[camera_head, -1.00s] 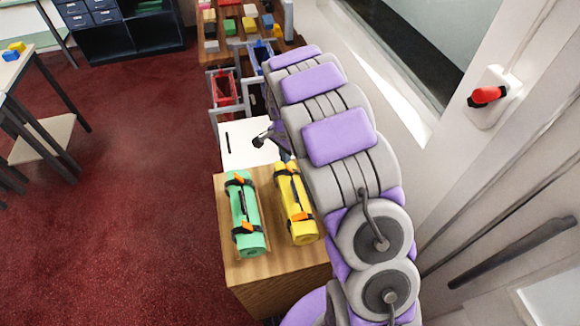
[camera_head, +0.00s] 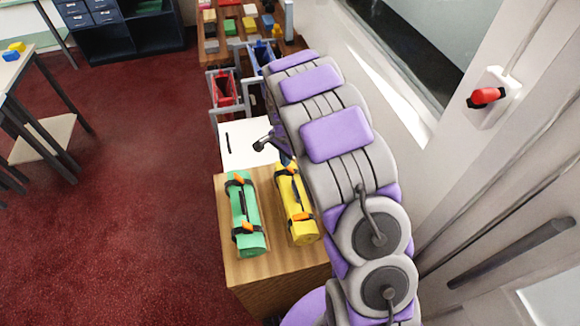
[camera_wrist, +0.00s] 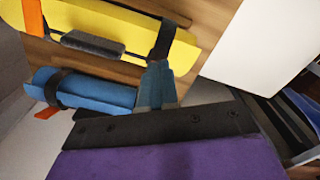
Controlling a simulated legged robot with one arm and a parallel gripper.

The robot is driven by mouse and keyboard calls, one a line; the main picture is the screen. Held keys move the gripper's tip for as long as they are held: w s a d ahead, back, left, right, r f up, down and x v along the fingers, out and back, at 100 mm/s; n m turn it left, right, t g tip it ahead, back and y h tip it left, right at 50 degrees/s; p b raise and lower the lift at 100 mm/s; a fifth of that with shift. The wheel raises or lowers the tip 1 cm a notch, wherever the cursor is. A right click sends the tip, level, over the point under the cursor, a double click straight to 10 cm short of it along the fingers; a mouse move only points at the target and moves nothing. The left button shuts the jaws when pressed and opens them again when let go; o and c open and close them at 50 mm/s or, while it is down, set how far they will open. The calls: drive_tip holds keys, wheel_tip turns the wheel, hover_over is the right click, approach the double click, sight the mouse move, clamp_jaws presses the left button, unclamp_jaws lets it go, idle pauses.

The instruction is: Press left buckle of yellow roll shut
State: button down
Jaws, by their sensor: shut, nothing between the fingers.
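The yellow roll (camera_head: 298,221) lies on the wooden counter in the head view, with black straps and orange buckle parts at its far end (camera_head: 294,169) and near end (camera_head: 303,215). In the wrist view the yellow roll (camera_wrist: 120,24) crosses the top, with a dark handle (camera_wrist: 93,43) and an orange part (camera_wrist: 33,20) at left. My gripper (camera_wrist: 157,70) is shut and empty, its tip just below or at the roll's right-hand black strap (camera_wrist: 164,40); I cannot tell whether they touch. Which buckle is the left one is unclear. My arm hides the gripper in the head view.
A green roll (camera_head: 245,215) lies left of the yellow one. A blue roll (camera_wrist: 95,93) lies beside the yellow roll in the wrist view. A white surface (camera_head: 247,150) adjoins the wooden counter (camera_head: 280,267). A wall stands close on the right.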

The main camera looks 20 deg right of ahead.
drive_tip(key=shift+a+f, duration=0.2)
drive_tip(key=shift+f, duration=0.65)
drive_tip(key=shift+a+f, duration=0.15)
drive_tip(key=shift+f, duration=0.7)
wheel_tip(320, 180, up, 8)
drive_tip(key=p, duration=0.3)
idle(0.8)
idle(0.3)
